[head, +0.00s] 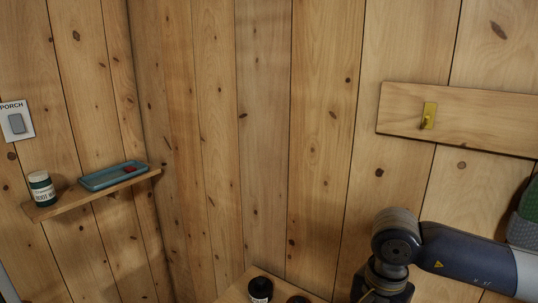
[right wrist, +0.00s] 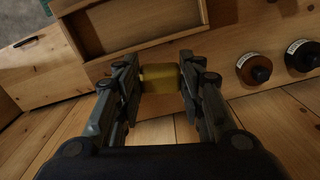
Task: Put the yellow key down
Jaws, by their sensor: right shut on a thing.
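The yellow key (right wrist: 158,104) shows in the right wrist view as a yellow, blocky piece between the fingers; its full shape is hidden. My right gripper (right wrist: 160,84) is shut on it, with one finger on each side. Behind it are wooden furniture edges and planks, and I cannot tell whether the key touches any of them. In the head view my right arm reaches in from the right, and its gripper and the key are out of sight. My left gripper is in neither view.
In the head view, a corner shelf (head: 98,195) holds a blue tray (head: 100,181) with a small red thing, and a jar (head: 41,190). A brass hook (head: 428,116) hangs on a wall board (head: 480,122). A dark bottle (head: 260,289) stands below. The right wrist view shows a brown bottle (right wrist: 255,69).

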